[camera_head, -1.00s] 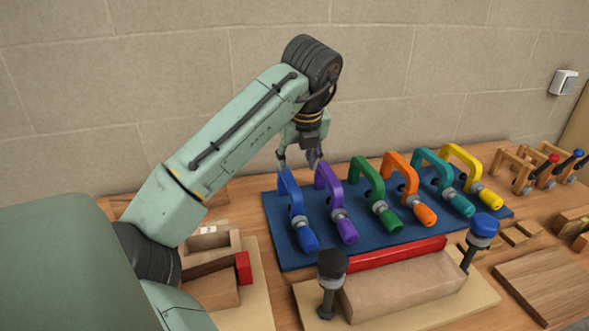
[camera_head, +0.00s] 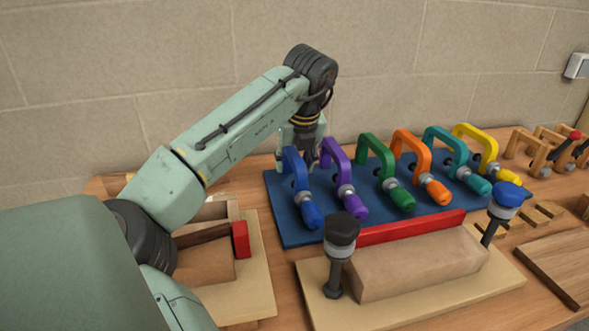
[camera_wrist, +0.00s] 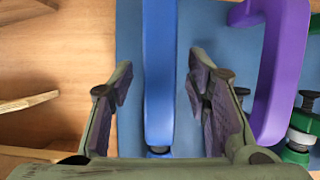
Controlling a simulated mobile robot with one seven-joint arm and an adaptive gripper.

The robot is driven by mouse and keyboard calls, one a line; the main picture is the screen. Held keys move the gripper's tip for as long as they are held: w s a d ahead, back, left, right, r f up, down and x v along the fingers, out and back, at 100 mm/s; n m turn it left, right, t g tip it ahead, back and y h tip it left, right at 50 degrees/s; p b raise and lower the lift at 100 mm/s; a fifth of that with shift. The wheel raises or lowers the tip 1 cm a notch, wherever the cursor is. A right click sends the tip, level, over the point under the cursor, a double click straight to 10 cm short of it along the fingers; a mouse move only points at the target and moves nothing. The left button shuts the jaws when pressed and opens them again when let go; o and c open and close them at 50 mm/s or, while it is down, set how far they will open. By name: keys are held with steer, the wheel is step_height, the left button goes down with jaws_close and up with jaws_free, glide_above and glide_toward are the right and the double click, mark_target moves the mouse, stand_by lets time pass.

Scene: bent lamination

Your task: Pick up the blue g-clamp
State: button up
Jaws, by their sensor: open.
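The blue g-clamp (camera_head: 296,180) stands at the left end of a row of coloured clamps on a blue mat (camera_head: 290,236). In the wrist view its blue frame (camera_wrist: 160,70) runs between the two fingers of my gripper (camera_wrist: 155,85). The fingers are apart, one on each side of the frame, with a gap on both sides. In the head view my gripper (camera_head: 298,155) is low behind the top of the blue clamp, and the clamp partly hides its fingertips.
The purple clamp (camera_head: 336,165) stands close to the right of the blue one; in the wrist view it (camera_wrist: 278,75) is near the right finger. Green (camera_head: 375,155), orange (camera_head: 411,150), teal and yellow clamps follow. A wooden block (camera_head: 410,268) with upright black-stemmed clamps lies in front.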

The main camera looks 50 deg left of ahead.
steer(key=shift+w+f, duration=0.1)
steer(key=shift+f, duration=0.05)
jaws_close()
stand_by(0.5)
